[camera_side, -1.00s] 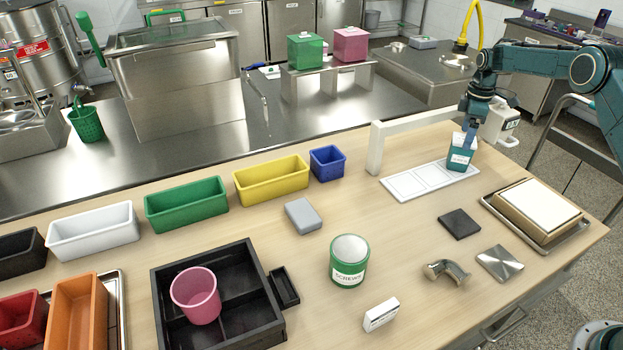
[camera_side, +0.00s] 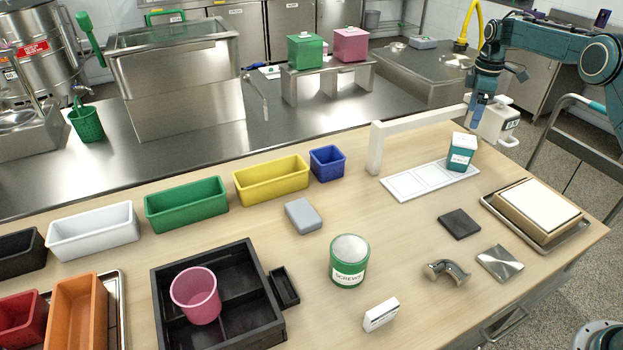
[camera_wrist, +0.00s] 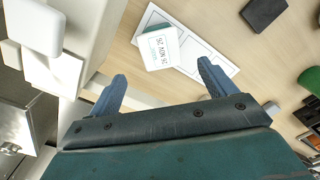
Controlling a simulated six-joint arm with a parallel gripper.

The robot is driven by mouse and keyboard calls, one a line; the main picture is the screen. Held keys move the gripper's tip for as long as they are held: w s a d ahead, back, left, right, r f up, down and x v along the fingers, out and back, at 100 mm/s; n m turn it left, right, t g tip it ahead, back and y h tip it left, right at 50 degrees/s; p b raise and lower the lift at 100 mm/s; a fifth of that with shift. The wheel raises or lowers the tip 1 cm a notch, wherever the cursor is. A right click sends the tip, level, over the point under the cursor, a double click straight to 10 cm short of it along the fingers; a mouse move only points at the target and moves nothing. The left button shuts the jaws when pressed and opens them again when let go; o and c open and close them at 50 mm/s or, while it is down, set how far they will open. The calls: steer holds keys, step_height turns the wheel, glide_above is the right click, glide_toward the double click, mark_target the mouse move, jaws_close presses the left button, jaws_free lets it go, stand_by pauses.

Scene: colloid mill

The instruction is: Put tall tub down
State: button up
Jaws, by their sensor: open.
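The tall tub (camera_side: 461,152), teal with a white lid and a white label, stands upright on the right end of the white three-panel plate (camera_side: 406,185). In the wrist view the tub (camera_wrist: 160,48) lies beyond my fingertips, and the plate (camera_wrist: 215,58) shows beside it. My gripper (camera_side: 478,112) is above the tub and apart from it, open and empty. Its two blue fingers (camera_wrist: 162,80) are spread wide in the wrist view.
A white arch-like bar (camera_side: 376,148) stands just behind the plate. A dark square pad (camera_side: 459,224), a metal elbow (camera_side: 446,271) and a green-and-white screws tin (camera_side: 349,262) are in front. The wood between the plate and the tin is clear.

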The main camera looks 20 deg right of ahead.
steer(key=s+a+r+m+t, duration=0.1)
steer(key=s+a+r+m, duration=0.1)
steer(key=s+a+r, duration=0.6)
steer(key=s+a+r+m+t, duration=0.2)
steer(key=s+a+r, duration=0.45)
steer(key=r, duration=0.45)
steer(key=s+a+f+m+t, duration=0.1)
steer(key=s+a, duration=0.2)
steer(key=s, duration=0.5)
steer(key=s+a+f+m, duration=0.2)
steer(key=s+a, duration=0.1)
steer(key=s, duration=0.6)
steer(key=s+a+f+m+t, duration=0.1)
steer(key=s+a+m, duration=0.1)
steer(key=s, duration=0.6)
steer(key=shift+s+a+f+t, duration=0.3)
steer(key=shift+s+a, duration=0.05)
steer(key=shift+a, duration=0.4)
